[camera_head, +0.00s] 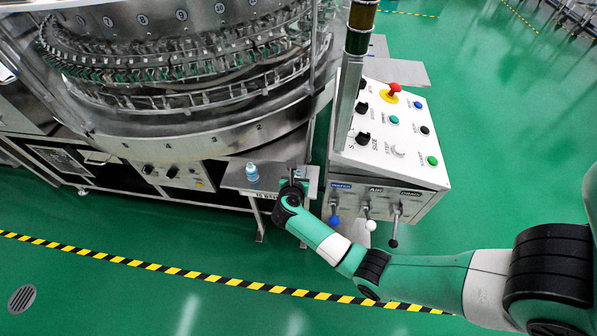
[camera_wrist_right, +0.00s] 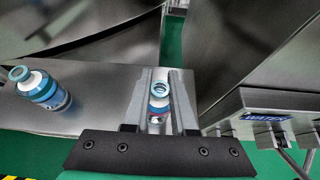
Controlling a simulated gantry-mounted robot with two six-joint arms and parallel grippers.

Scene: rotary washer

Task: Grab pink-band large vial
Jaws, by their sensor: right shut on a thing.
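In the right wrist view, a small vial (camera_wrist_right: 158,105) with a blue-rimmed open mouth and a thin pink band stands between the two fingers of my right gripper (camera_wrist_right: 161,85). The gripper is shut on it, and the fingers hide part of its sides. In the head view my right gripper (camera_head: 292,176) is at the right part of a small metal shelf (camera_head: 232,178); the held vial is hard to make out there. My left gripper is in neither view.
Another vial (camera_wrist_right: 45,90) with a blue label stands on the shelf left of the gripper; it also shows in the head view (camera_head: 252,173). The control box (camera_head: 385,185) with levers is close on the right. The rotary washer (camera_head: 190,100) rises behind.

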